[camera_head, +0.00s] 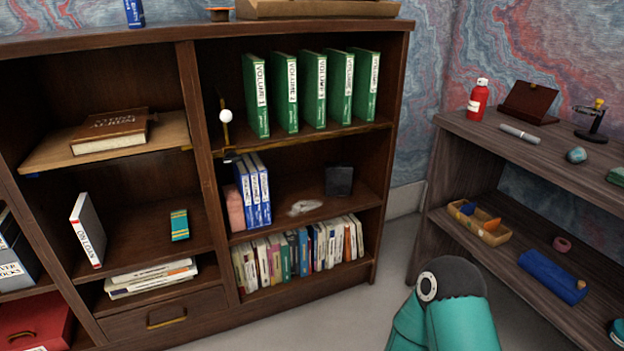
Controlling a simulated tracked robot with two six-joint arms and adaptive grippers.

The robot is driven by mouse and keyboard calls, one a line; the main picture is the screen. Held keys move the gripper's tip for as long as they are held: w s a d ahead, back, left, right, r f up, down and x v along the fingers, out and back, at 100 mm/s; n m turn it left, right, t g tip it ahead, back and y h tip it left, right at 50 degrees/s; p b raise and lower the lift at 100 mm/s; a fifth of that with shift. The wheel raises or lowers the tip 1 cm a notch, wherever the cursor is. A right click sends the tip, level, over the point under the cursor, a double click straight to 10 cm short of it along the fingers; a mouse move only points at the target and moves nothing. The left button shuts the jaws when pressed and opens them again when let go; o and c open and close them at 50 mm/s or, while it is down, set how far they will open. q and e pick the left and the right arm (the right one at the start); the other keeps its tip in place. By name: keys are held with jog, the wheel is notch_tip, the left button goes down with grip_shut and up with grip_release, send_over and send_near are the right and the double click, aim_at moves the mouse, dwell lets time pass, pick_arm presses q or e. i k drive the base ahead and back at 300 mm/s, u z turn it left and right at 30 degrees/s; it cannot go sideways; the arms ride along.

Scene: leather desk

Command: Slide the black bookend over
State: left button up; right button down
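The black bookend (339,181) stands upright on the middle shelf of the bookcase's right bay, toward the right end. Several blue-and-white books (255,193) stand upright at the left of the same shelf, with a pinkish block (234,208) beside them. A gap separates the books from the bookend. A teal link of my arm shows at the bottom right, well below and apart from the shelf. Neither of my grippers is in view.
A whitish crumpled item (304,207) lies on the shelf between the books and bookend. Green volumes (312,90) stand above; a row of books (300,250) fills the shelf below. A side shelf (540,150) stands right, with a red bottle (478,97).

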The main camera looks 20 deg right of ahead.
aim_at(338, 177)
jog(key=u, duration=0.05)
jog(key=i, duration=1)
jog(key=z, duration=0.05)
